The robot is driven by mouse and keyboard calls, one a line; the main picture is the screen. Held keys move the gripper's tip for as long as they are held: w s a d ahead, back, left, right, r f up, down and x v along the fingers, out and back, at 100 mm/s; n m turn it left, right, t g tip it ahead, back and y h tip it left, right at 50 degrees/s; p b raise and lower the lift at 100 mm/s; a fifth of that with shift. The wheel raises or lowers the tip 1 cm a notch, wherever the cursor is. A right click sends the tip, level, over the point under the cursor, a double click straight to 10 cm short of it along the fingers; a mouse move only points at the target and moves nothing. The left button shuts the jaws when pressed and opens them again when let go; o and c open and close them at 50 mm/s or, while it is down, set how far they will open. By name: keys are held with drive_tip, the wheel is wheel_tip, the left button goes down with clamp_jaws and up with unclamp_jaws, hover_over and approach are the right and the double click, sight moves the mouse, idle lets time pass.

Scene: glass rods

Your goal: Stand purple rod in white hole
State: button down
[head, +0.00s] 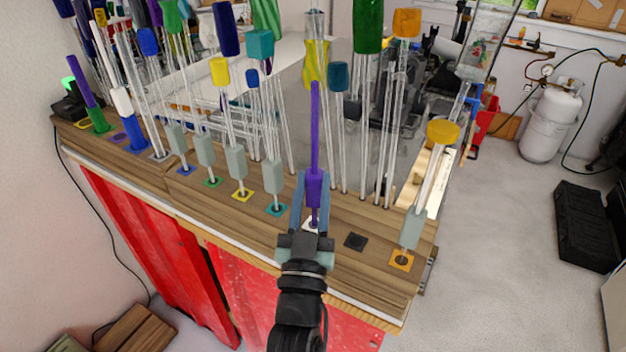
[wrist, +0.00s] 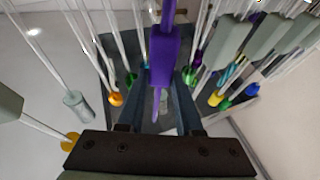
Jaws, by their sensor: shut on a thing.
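The purple rod (head: 315,130) stands about upright at the bench's front edge, with a thicker purple grip near its lower part. My gripper (head: 314,187) is shut on this thicker part, one blue-grey finger on each side. In the wrist view, the purple rod (wrist: 165,55) lies between the fingers (wrist: 161,85). The white hole's square (head: 306,225) is partly visible just under the rod, mostly covered by my gripper. I cannot tell whether the tip is inside the hole or only above it.
Grey-gripped rods stand in coloured holes to the left, including the teal one (head: 276,209). A black square hole (head: 355,241) is empty at right. Tall glass rods crowd close behind.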

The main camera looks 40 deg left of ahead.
drive_tip(key=shift+f, duration=0.3)
idle(0.5)
drive_tip(key=c, duration=0.5)
unclamp_jaws()
drive_tip(key=shift+s+d+f+b, duration=0.3)
drive_tip(key=shift+s+b, duration=0.1)
drive_tip(key=b+v, duration=0.3)
drive_tip(key=v, duration=0.9)
drive_tip(key=shift+r, duration=0.1)
